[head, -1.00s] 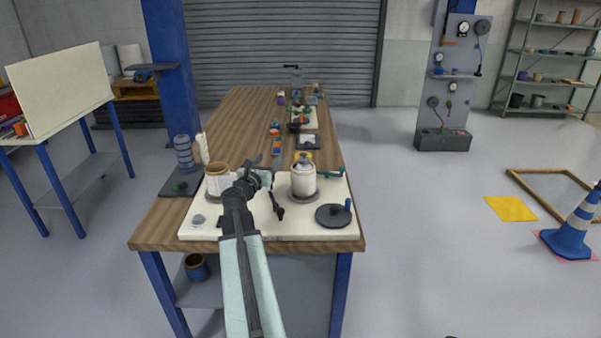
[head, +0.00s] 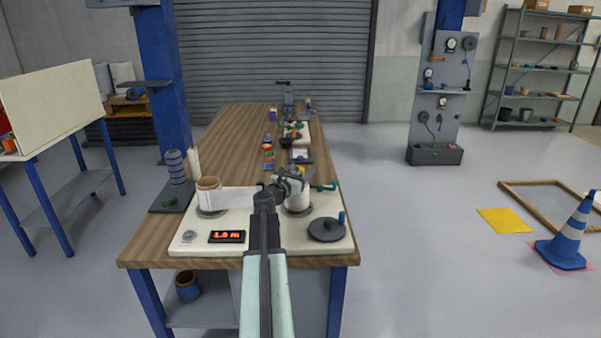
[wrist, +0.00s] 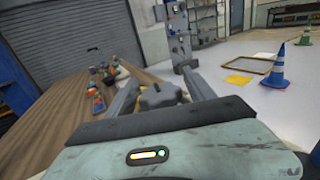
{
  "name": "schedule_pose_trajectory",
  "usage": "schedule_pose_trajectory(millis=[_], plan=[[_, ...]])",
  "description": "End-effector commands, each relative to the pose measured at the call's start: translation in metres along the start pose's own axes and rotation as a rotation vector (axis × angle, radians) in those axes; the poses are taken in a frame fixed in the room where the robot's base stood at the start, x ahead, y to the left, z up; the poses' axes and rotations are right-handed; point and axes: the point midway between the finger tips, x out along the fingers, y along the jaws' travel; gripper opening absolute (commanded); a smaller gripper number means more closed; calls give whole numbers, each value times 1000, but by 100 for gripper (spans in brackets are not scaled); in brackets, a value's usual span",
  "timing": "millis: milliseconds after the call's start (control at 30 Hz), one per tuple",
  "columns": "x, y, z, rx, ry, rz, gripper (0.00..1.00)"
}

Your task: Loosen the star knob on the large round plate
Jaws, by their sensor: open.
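In the wrist view a dark grey star knob (wrist: 158,96) lies between the two fingers of my gripper (wrist: 162,88). The fingers are apart, one on each side of the knob; I cannot tell whether either touches it. In the head view my gripper (head: 291,176) is over the right white roller (head: 297,203) on the cream board, and it hides the roller's top and the knob. The large round plate under the knob cannot be made out clearly.
A left roller (head: 209,194) has a white strip (head: 236,197) stretching right from it. A dark disc with a blue handle (head: 326,230) and a red-lit display (head: 227,237) are at the board's front. Parts stand farther back on the wooden bench (head: 232,135).

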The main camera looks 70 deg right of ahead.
Motion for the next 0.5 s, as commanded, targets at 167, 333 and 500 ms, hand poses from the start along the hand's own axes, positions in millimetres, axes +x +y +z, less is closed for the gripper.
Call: schedule_pose_trajectory(millis=[167, 333, 500], plan=[[0, 0, 0, 0, 0, 0, 63], [0, -1, 0, 0, 0, 0, 15], [0, -1, 0, 0, 0, 2, 0]])
